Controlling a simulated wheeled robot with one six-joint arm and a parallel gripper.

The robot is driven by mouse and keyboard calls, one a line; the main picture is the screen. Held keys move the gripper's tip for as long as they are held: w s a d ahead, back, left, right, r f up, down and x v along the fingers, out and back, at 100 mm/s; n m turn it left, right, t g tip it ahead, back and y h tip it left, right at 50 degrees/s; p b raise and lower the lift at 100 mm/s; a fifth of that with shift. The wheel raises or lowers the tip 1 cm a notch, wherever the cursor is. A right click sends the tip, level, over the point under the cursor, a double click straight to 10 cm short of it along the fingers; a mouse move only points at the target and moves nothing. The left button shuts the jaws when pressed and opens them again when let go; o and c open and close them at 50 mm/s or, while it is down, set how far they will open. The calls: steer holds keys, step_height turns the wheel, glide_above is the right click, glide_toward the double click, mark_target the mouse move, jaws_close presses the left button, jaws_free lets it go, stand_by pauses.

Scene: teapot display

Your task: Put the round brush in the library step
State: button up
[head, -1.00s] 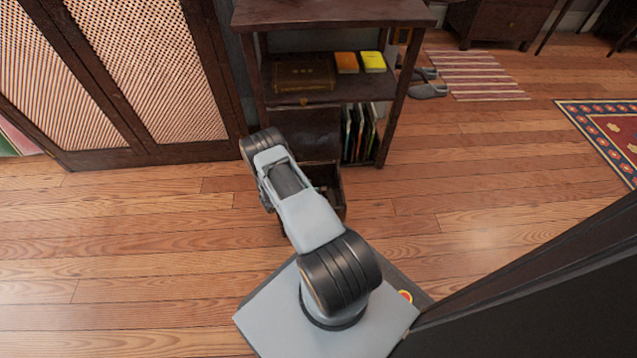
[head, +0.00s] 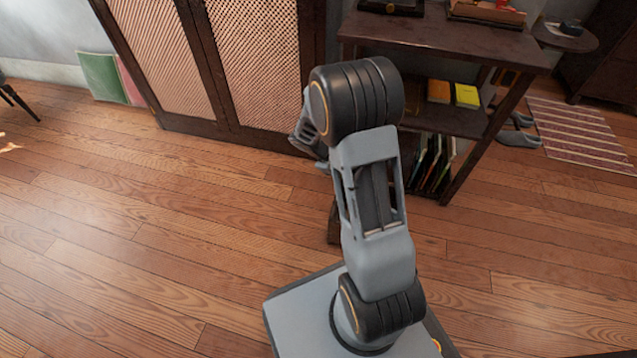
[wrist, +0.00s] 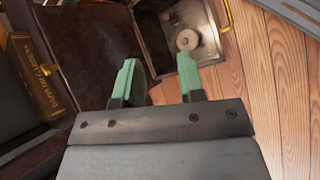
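My gripper (wrist: 159,80) shows in the wrist view with two green fingertips set apart. A dark, olive rounded shape (wrist: 144,84) lies against the inner side of the left finger; I cannot tell whether it is held or lies behind. Past the fingertips is an open dark wooden box with a light inside, probably the library step (wrist: 151,40). A small round beige piece (wrist: 187,40) shows in it; I cannot tell whether this is the round brush. In the head view my arm hides most of the step and most of the gripper.
A dark wooden shelf (head: 440,35) stands behind my arm, with an orange book (head: 439,91), a yellow book (head: 467,96) and several upright books. Lattice cabinet doors (head: 255,55) stand at the back. Grey shoes (head: 518,139) lie to the right.

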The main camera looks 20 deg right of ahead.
steer(key=s+a+r+m+t+y, duration=0.6)
steer(key=s+a+r, duration=0.5)
steer(key=a+r, duration=0.3)
steer(key=shift+s+a+y, duration=0.15)
steer(key=shift+a+y, duration=0.1)
steer(key=shift+y, duration=0.45)
